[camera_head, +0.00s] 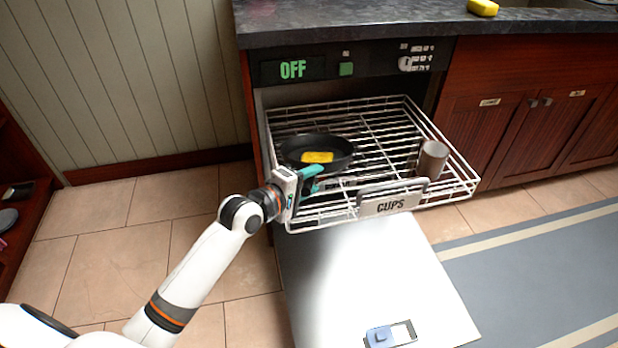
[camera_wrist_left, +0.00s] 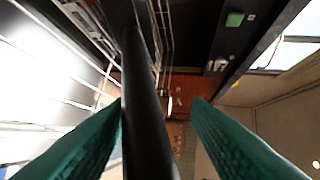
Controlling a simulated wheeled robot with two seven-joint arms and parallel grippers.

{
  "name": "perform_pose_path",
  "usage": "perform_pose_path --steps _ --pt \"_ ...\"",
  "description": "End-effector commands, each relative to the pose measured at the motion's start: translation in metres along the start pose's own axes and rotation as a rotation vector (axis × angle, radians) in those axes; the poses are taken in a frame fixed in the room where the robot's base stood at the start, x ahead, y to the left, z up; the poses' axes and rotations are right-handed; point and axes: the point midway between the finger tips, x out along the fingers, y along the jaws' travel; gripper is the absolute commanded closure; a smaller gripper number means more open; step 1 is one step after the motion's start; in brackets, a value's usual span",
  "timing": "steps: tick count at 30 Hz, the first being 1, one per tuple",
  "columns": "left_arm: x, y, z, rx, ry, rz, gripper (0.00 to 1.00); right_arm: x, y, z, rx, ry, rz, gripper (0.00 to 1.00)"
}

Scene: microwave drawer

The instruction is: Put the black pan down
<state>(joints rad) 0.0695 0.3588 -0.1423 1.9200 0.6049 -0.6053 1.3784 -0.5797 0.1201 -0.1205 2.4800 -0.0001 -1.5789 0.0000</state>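A black pan (camera_head: 322,147) is in the white wire rack (camera_head: 452,178) pulled out from the opened appliance, at the rack's left side. A small yellow item (camera_head: 317,157) shows in the pan. My left gripper (camera_head: 310,180), with teal fingers, is at the pan's near side, over the rack's front left part. In the left wrist view a dark bar (camera_wrist_left: 145,110), seemingly the pan's handle, runs between the two fingers (camera_wrist_left: 158,104). It is close to the left finger, with a gap to the right one. My right gripper is not seen.
A grey-brown cup (camera_head: 432,160) stands at the rack's right side. A "CUPS" plate (camera_head: 390,203) hangs on the rack's front. The lowered door (camera_head: 375,270) lies below. The rack's middle is clear. A dark counter (camera_head: 350,20) is above.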

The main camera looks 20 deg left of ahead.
Motion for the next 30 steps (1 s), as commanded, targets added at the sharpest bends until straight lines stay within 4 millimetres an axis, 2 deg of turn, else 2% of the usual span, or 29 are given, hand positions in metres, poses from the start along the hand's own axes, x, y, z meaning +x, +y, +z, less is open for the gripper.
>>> perform_pose_path --steps 9,20,26,30 --pt "-0.004 -0.001 0.000 0.000 0.000 -0.003 0.58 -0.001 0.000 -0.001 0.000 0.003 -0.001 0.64" --pt "-0.003 -0.001 0.000 0.000 -0.001 -0.003 0.00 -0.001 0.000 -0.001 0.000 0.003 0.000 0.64" --pt "-0.004 -0.001 0.001 0.001 -0.001 -0.003 0.00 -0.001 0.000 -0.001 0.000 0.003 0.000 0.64" --pt "-0.013 -0.002 0.001 0.000 -0.001 -0.002 0.00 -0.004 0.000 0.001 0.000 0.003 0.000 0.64"
